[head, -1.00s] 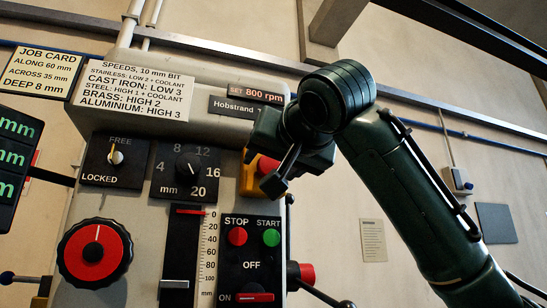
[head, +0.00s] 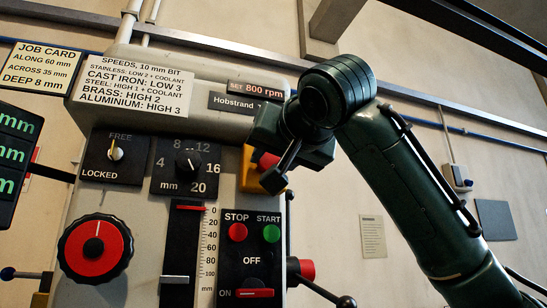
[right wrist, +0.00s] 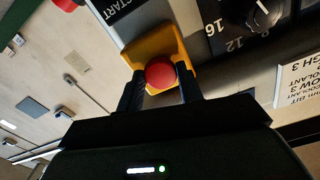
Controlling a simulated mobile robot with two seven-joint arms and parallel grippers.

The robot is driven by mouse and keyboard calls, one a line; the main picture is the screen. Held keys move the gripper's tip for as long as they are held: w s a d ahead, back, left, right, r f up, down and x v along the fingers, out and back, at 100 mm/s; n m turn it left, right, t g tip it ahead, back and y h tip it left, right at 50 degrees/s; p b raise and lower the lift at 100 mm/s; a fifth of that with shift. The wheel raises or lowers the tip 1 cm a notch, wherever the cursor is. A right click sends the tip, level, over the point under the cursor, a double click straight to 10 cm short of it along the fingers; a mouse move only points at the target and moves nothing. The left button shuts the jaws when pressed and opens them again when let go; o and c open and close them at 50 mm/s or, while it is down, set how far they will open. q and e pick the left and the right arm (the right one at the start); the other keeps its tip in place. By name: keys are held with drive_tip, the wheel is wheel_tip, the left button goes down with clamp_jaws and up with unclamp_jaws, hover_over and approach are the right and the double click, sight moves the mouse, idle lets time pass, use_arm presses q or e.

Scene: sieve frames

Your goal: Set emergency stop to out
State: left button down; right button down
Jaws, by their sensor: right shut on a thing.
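The emergency stop is a red mushroom button on a yellow box. In the head view its red button (head: 266,162) and yellow box (head: 249,172) show only in part behind my right gripper (head: 272,178). In the right wrist view the red button (right wrist: 160,75) sits between the two fingertips of my right gripper (right wrist: 160,88), with the yellow box (right wrist: 157,45) behind it. The right gripper is shut on the button. I cannot tell from these views whether the button is in or out. My left gripper is not in view.
Left of the stop are a depth dial (head: 188,165), a locking switch (head: 115,154) and a red-faced knob (head: 95,250). Below it is a panel with STOP (head: 237,232) and START (head: 271,233) buttons. A red knob (head: 306,270) and lever stick out at the machine's right side.

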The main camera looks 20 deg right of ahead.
drive_tip(key=shift+s+a+f+b, duration=0.1)
drive_tip(key=shift+s+f+b, duration=0.1)
drive_tip(key=shift+s+b, duration=0.2)
drive_tip(key=shift+s, duration=0.45)
drive_tip(key=shift+s+r, duration=0.1)
drive_tip(key=shift+r, duration=0.05)
drive_tip(key=c, duration=1.3)
unclamp_jaws()
drive_tip(key=shift+c, duration=0.2)
drive_tip(key=shift+o, duration=1.4)
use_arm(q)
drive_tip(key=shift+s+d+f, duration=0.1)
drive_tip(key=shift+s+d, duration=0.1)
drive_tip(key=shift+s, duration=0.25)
use_arm(e)
drive_tip(key=shift+o, duration=0.8)
